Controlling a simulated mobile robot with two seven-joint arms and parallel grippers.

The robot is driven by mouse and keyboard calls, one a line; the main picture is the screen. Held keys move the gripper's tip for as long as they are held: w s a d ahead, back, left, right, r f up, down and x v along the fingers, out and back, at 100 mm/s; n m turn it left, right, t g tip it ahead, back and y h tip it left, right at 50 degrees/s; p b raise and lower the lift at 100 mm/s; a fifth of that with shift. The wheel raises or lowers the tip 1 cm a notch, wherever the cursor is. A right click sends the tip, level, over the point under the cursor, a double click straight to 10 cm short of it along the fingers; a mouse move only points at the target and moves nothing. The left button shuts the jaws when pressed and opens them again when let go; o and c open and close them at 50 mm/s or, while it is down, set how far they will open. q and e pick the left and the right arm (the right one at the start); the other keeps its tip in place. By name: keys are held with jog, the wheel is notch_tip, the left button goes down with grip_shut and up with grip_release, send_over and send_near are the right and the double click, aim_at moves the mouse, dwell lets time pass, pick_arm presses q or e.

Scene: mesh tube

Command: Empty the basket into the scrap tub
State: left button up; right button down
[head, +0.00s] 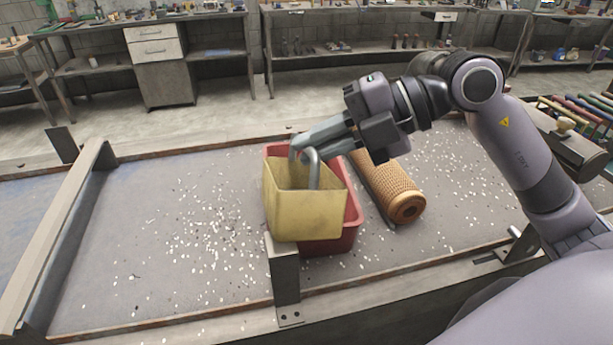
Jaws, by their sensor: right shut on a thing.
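A yellow basket (303,214) with a grey hooked handle (315,168) is in the middle of the head view. My right gripper (304,148) reaches in from the right and is shut on the basket at its handle side. The red scrap tub (343,236) stands on the bench behind and below the basket, and the basket covers much of it. The basket's mouth faces mostly up; I cannot make out what lies inside it. The inside of the tub is largely hidden. My left gripper is not in view.
A tan mesh tube (390,184) lies on the bench just right of the tub. The grey bench top (170,240) is strewn with white chips and otherwise clear on the left. A metal bracket (284,275) stands at the front edge. Tools (583,115) lie at the far right.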

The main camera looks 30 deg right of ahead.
aim_at(324, 165)
jog(key=shift+w+d+f+m+g+y, duration=0.25)
jog(key=shift+w+d+m+y, duration=0.15)
jog(key=shift+w+d, duration=0.15)
jog(key=shift+w+d+f+m+g+y, duration=0.1)
jog(key=shift+w+d+m+g+y, duration=0.25)
jog(key=shift+w+d, duration=0.2)
jog(key=shift+w+d+m, duration=0.3)
jog(key=shift+w+m, duration=0.05)
jog(key=shift+w+d+f+m+y, duration=0.4)
jog(key=shift+w+d+m+y, duration=0.1)
jog(key=shift+m+y, duration=0.2)
jog(key=shift+w+d+r+m+g+y, duration=0.15)
jog(key=shift+w+d+r+m+y, duration=0.1)
jog(key=shift+m+y, duration=0.2)
jog(key=shift+w+d+r+m+g+y, duration=0.1)
jog(key=shift+w+d+m+g+y, duration=0.15)
jog(key=shift+m, duration=0.3)
jog(key=shift+w+m+y, duration=0.1)
jog(key=shift+m+y, duration=0.15)
jog(key=shift+m, duration=0.05)
